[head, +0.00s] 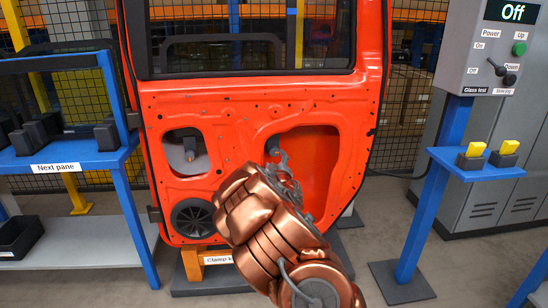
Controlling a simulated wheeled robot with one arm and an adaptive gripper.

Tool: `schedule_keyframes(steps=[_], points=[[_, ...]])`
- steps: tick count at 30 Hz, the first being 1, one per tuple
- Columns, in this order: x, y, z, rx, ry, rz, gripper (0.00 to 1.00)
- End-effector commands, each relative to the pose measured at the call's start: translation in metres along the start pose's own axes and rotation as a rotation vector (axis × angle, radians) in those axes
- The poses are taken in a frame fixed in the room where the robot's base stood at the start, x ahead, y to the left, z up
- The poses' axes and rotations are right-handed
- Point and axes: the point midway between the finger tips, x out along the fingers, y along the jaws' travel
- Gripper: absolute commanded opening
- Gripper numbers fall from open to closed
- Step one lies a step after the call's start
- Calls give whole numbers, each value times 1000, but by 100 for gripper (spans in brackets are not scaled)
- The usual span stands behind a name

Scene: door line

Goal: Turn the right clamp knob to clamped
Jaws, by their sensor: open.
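An orange-red car door (240,95) stands upright in the middle of the head view. In its left opening a dark knob-like part (189,155) shows in front of a grey plate. In the right opening (318,150) a small dark part (272,147) shows just above my gripper; it may be the right clamp knob, but its setting cannot be read. My copper-coloured gripper (280,168) is open in front of the lower left of that right opening. No object shows between its fingers. Whether it touches the dark part cannot be told.
A label starting "Clamp k" (218,260) sits below the door, partly hidden by my arm. A blue rack (75,152) labelled "Next pane" is at left. At right are a control box (500,50) reading "Off" and a blue stand (440,160) with yellow-topped blocks.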

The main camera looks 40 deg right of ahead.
Motion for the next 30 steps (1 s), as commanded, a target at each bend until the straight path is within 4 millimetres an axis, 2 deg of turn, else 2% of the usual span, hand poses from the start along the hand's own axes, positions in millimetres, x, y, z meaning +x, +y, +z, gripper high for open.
schedule_keyframes(steps=[18, 30], points=[[50, 0, -1, 2, 2, 0, 63], [72, -1, 0, 2, -2, -1, 63]])
